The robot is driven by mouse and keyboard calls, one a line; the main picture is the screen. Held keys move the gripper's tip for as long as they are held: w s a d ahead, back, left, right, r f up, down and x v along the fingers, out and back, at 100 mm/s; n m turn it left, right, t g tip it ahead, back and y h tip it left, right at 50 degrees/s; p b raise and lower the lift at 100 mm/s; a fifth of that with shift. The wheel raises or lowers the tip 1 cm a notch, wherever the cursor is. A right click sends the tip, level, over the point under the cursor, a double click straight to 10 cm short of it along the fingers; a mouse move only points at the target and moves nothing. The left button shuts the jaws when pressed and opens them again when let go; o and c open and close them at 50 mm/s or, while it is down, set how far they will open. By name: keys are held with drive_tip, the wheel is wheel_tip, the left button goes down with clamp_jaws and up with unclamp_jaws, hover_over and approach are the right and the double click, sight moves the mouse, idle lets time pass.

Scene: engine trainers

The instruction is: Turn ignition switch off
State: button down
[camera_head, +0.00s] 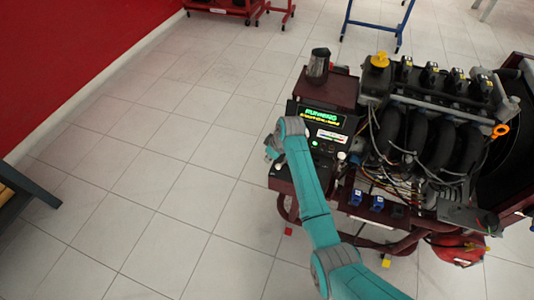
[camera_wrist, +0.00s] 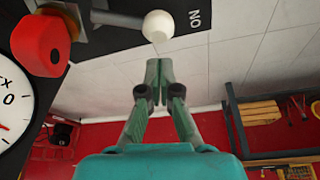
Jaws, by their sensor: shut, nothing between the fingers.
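The engine trainer's control panel (camera_head: 325,122) stands right of centre in the head view, its lit screen (camera_head: 321,116) reading RUNNING in green. In the wrist view a lever with a white ball end (camera_wrist: 158,26) crosses a black plate (camera_wrist: 120,38) lettered ON, seen upside down. It may be the ignition switch; I cannot confirm this. The ball sits just above my gripper (camera_wrist: 159,64) in that picture, with contact unclear. My gripper's fingers are together and empty. In the head view my gripper (camera_head: 270,152) is at the panel's left side, partly hidden by my arm.
A red knob (camera_wrist: 41,45) and a white dial gauge (camera_wrist: 12,100) are close on the left in the wrist view. The engine (camera_head: 435,115) with hoses and wires stands right of the panel. A dark jug (camera_head: 318,65) stands behind it. Tiled floor (camera_head: 150,180) to the left is clear.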

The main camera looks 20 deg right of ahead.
drive_tip(key=shift+s+d, duration=0.65)
drive_tip(key=shift+s, duration=0.25)
